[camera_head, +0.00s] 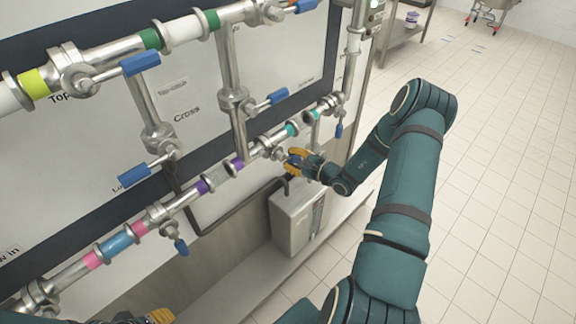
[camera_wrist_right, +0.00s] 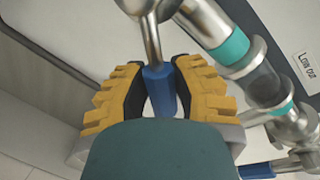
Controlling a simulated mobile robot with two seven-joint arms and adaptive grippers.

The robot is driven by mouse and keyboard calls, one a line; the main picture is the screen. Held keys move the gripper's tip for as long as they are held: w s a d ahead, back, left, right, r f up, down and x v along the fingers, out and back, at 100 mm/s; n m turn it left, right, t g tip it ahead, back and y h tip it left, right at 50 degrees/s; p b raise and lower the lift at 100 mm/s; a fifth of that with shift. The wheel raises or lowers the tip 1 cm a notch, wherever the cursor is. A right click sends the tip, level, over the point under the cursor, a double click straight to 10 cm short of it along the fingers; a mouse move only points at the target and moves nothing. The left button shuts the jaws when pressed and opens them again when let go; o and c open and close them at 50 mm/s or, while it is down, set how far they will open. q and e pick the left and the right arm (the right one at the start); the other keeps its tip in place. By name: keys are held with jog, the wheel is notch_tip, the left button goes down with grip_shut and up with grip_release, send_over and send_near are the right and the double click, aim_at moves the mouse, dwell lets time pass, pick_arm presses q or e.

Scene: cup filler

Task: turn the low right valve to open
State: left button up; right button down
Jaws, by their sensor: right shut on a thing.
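The low right valve (camera_head: 277,151) is a silver metal body on the lower pipe, in the middle of the head view. Its blue handle (camera_wrist_right: 158,88) sticks out from the pipe between my right fingers in the wrist view. My right gripper (camera_head: 297,160) has yellow ridged fingers and is shut on this handle; it also shows in the wrist view (camera_wrist_right: 157,76). The fingers hide most of the handle in the head view. Only a yellow bit of my left gripper (camera_head: 160,316) shows at the bottom edge, so its jaws cannot be judged.
Other blue-handled valves are on the pipes, including one at the lower left (camera_head: 181,246) and one at the right (camera_head: 339,130). A grey box (camera_head: 291,225) stands below my right gripper. Open tiled floor (camera_head: 500,180) lies to the right.

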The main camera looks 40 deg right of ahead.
jog(key=shift+w+d+r+n+b, duration=0.1)
jog(key=shift+d+r+n+b, duration=0.4)
jog(key=shift+n, duration=0.3)
jog(key=r+n+h+b, duration=0.1)
jog(key=n+b, duration=0.1)
jog(key=b, duration=0.1)
jog(key=d+r+n+h+b, duration=0.1)
jog(key=r+n+b, duration=0.1)
jog(key=b, duration=0.2)
jog(key=shift+r+n, duration=0.1)
jog(key=shift+n, duration=0.3)
pick_arm(q)
notch_tip(320, 180, down, 9)
jog(key=s+b, duration=0.1)
jog(key=s, duration=0.1)
jog(key=shift+d+g, duration=0.15)
jog(key=shift+g, duration=0.15)
pick_arm(e)
jog(key=shift+r+n, duration=0.35)
jog(key=shift+n, duration=0.05)
pick_arm(q)
jog(key=shift+f, duration=0.1)
pick_arm(e)
jog(key=c, duration=0.7)
grip_release()
jog(key=shift+c, duration=0.2)
jog(key=s+r, duration=0.2)
jog(key=s, duration=0.9)
jog(key=shift+s+d+r, duration=0.2)
jog(key=shift+s+d, duration=0.2)
